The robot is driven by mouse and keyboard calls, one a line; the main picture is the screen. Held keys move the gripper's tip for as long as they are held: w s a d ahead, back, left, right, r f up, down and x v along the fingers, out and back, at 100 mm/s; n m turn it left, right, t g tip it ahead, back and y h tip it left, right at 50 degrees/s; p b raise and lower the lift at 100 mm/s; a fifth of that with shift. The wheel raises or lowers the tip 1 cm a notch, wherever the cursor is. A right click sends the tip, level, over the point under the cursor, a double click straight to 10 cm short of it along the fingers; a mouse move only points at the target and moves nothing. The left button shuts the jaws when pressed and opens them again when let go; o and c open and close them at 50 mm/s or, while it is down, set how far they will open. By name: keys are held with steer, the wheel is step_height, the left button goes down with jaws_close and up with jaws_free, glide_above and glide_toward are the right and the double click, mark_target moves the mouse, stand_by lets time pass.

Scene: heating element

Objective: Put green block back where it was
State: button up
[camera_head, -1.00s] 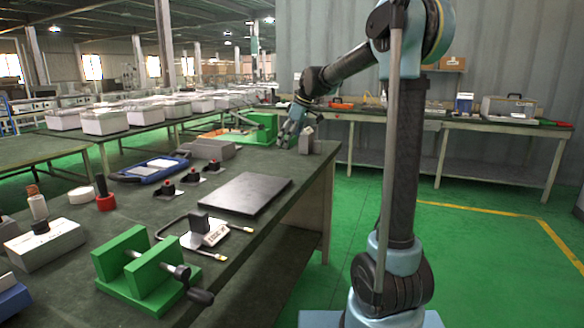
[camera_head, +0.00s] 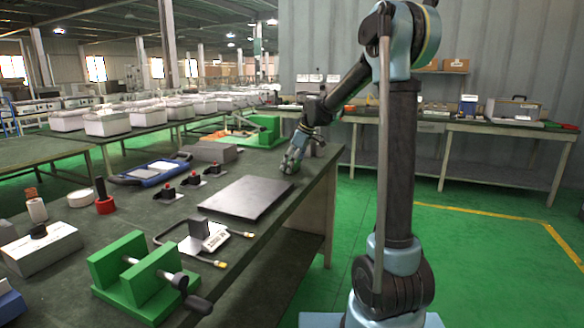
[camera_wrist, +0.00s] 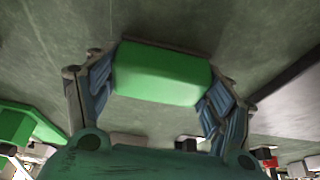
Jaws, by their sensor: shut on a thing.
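My gripper (camera_head: 289,167) is low over the far right part of the dark workbench (camera_head: 240,168), just beyond the flat dark plate (camera_head: 247,197). In the wrist view my gripper (camera_wrist: 155,82) is shut on the green block (camera_wrist: 162,73), with a finger at each side of it. The block lies across between the fingers, over the grey bench surface. Whether it touches the bench I cannot tell. In the head view the block is too small and covered by the fingers to make out clearly.
A green vise (camera_head: 140,280) stands at the near edge, with a bent heating element (camera_head: 165,232) behind it. Red-topped clamps (camera_head: 193,181) and a blue-framed device (camera_head: 152,173) lie left of my gripper. A larger green object (camera_head: 262,132) stands at the bench's far end.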

steer(key=shift+f, duration=0.2)
steer(key=o, duration=1.3)
steer(key=v, duration=1.2)
steer(key=shift+s, duration=0.1)
steer(key=s+d+f+m+h, duration=0.1)
steer(key=s+d+f+m, duration=0.3)
steer(key=s, duration=0.9)
steer(key=s+d+f+m+h, duration=0.2)
steer(key=s+d+f+m, duration=0.3)
steer(key=s+d+f, duration=0.4)
steer(key=s+d+f+m+h, duration=0.1)
steer(key=s+d+f+m, duration=0.3)
steer(key=s+f, duration=0.6)
steer(key=shift+s+d+m+t, duration=0.15)
steer(key=shift+s+d, duration=0.3)
steer(key=shift+s, duration=0.75)
steer(key=shift+s+d+m+t, duration=0.1)
steer(key=shift+s+d, duration=0.35)
steer(key=shift+s, duration=0.75)
steer(key=shift+s+d+m+t, duration=0.15)
steer(key=shift+s+d, duration=0.3)
steer(key=shift+s, duration=0.75)
